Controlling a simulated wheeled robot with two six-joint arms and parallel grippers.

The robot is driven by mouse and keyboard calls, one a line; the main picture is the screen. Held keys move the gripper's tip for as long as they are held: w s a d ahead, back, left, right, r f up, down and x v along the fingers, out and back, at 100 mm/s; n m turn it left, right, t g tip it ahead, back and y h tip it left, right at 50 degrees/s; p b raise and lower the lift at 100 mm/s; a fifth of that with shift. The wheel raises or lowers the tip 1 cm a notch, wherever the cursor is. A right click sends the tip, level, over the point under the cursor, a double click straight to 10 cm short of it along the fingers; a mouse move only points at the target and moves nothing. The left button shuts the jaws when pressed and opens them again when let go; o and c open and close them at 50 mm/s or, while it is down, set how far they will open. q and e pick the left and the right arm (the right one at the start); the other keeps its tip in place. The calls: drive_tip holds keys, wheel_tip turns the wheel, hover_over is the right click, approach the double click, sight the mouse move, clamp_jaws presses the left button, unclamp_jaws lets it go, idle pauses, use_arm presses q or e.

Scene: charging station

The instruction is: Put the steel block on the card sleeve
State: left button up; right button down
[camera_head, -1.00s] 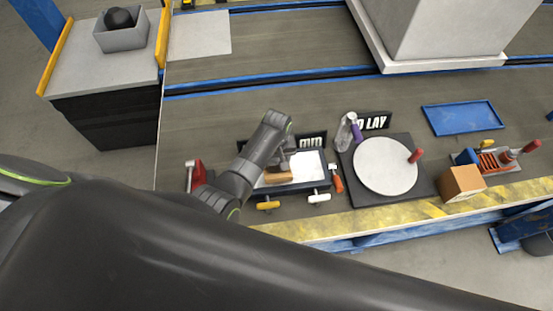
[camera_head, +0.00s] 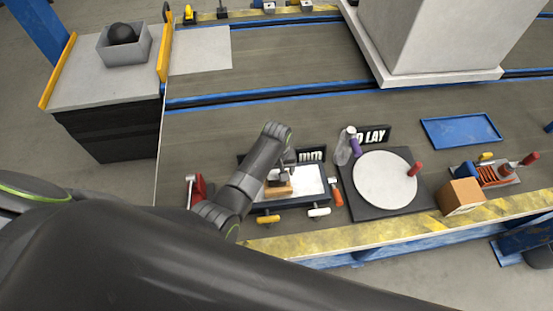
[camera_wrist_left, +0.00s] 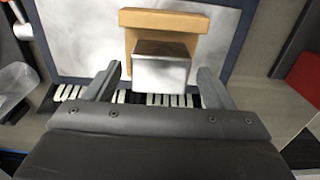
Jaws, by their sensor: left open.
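The steel block (camera_wrist_left: 161,68) is a grey, smooth-faced block in the left wrist view. It sits against the tan card sleeve (camera_wrist_left: 165,19), overlapping its middle; whether it rests fully on it is hard to tell. The sleeve lies on a white surface inside a dark-framed tray (camera_head: 318,201), and it also shows in the head view (camera_head: 278,191). My left gripper (camera_wrist_left: 160,82) is open, with one finger on each side of the block and gaps between. In the head view my left gripper (camera_head: 283,177) is over the sleeve, hiding part of the block. My right gripper is not in view.
Right of the tray are a spray bottle (camera_head: 344,148), a round white plate (camera_head: 383,180) on a dark board and a cardboard box (camera_head: 462,197). A red clamp-like item (camera_head: 197,189) stands left. A blue tray (camera_head: 460,131) lies behind.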

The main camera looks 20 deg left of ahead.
use_arm(q)
wheel_tip(320, 180, up, 10)
drive_tip(key=p, duration=0.1)
drive_tip(key=shift+r, duration=0.25)
idle(0.4)
